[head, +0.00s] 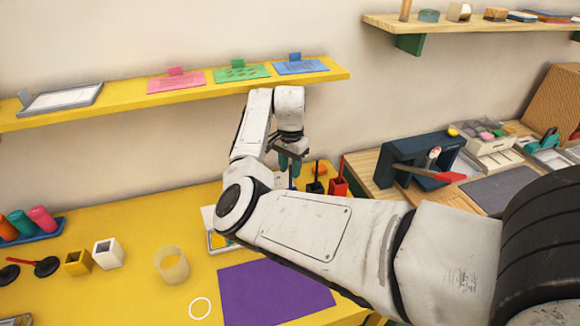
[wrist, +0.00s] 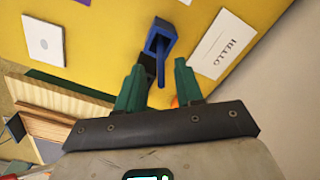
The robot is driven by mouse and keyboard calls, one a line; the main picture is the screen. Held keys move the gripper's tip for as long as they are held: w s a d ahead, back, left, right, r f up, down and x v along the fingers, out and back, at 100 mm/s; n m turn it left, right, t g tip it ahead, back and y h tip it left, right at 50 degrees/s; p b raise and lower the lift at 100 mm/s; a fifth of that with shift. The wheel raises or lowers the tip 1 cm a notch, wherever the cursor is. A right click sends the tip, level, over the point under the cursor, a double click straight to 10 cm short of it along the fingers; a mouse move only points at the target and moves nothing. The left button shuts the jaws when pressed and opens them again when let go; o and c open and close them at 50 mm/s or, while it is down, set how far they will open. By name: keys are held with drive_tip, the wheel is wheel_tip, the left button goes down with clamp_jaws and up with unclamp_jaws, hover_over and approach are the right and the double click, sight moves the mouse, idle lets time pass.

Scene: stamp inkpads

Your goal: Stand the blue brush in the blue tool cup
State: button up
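The blue tool cup (wrist: 159,36) is a square blue holder, seen in the wrist view above and between my fingers. The blue brush (wrist: 161,70) shows as a thin blue handle. It reaches from the cup's opening toward my gripper and appears to stand in the cup, its lower end hidden. My gripper (wrist: 160,84) has its two green fingers spread apart, with the handle's end between them and gaps at both sides. In the head view my gripper (head: 290,163) hangs over the back of the yellow table, and a little blue shows below it.
A black cup (head: 316,187) and a red cup (head: 338,187), each with a tool, stand close to the right. A white HELLO card (wrist: 222,43) lies near the blue cup. A yellow shelf (head: 205,93) is above. A purple mat (head: 272,295) lies in front.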

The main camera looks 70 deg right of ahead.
drive_tip(key=shift+o, duration=0.2)
wheel_tip(320, 180, up, 11)
drive_tip(key=b, duration=0.1)
idle(0.5)
drive_tip(key=shift+f, duration=0.15)
idle(0.7)
